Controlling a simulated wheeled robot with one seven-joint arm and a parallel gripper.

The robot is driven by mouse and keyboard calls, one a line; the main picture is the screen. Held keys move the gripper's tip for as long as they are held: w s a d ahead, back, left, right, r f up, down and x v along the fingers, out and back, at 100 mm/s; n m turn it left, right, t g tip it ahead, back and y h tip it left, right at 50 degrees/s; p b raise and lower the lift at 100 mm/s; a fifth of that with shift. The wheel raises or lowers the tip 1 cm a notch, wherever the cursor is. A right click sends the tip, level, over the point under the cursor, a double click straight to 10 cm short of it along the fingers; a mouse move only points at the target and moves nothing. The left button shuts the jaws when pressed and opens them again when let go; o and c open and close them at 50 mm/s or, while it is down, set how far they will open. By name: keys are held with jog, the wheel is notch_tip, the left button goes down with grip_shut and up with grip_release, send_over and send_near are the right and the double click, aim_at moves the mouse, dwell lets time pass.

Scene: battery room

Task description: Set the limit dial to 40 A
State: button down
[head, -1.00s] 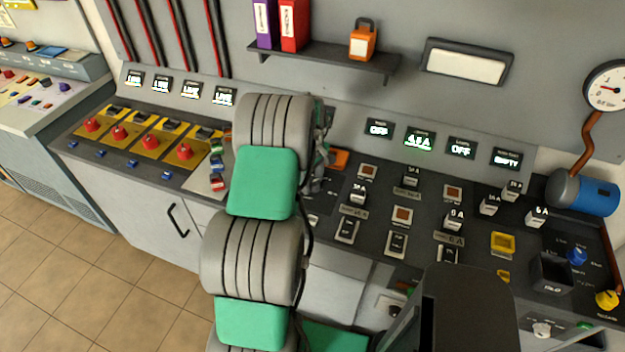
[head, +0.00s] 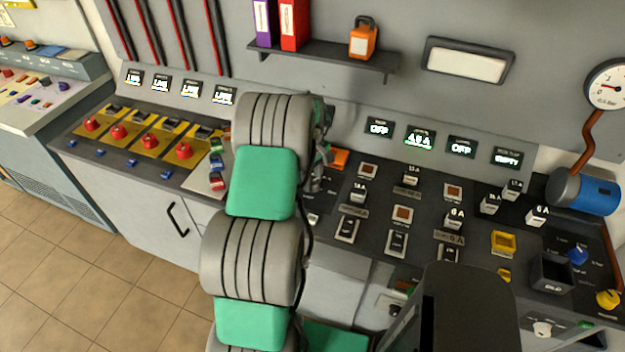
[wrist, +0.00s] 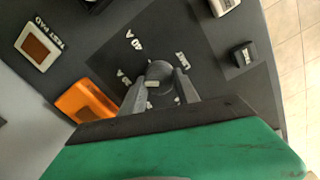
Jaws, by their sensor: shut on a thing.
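The limit dial (wrist: 160,72) is a dark grey round knob on a black panel square, with white markings around it, among them "40 A" and "LIMIT". A small pale mark shows on the knob's near side. In the wrist view my gripper (wrist: 160,88) has one finger on each side of the knob and is shut on it. The exact mark that the knob points to is hard to tell. In the head view my arm hides the dial, and only part of my gripper (head: 321,168) shows beside the arm.
An orange-framed block (wrist: 87,103) sits close left of the dial; it also shows in the head view (head: 339,159). A test pad (wrist: 37,44) lies farther left and a small dark switch (wrist: 243,55) to the right. Several labelled blocks and a display row (head: 420,139) stand right of my arm.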

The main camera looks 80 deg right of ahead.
aim_at(312, 180)
jog(key=m+b, duration=0.3)
jog(key=m, duration=0.2)
jog(key=shift+d+f, duration=0.1)
jog(key=m+b, duration=0.2)
jog(key=m, duration=0.4)
jog(key=shift+b, duration=0.35)
jog(key=shift+r+m, duration=0.2)
jog(key=shift+m, duration=0.1)
jog(key=c, duration=0.9)
grip_release()
notch_tip(312, 180, up, 8)
jog(key=shift+f+b, duration=0.15)
jog(key=shift+b, duration=0.45)
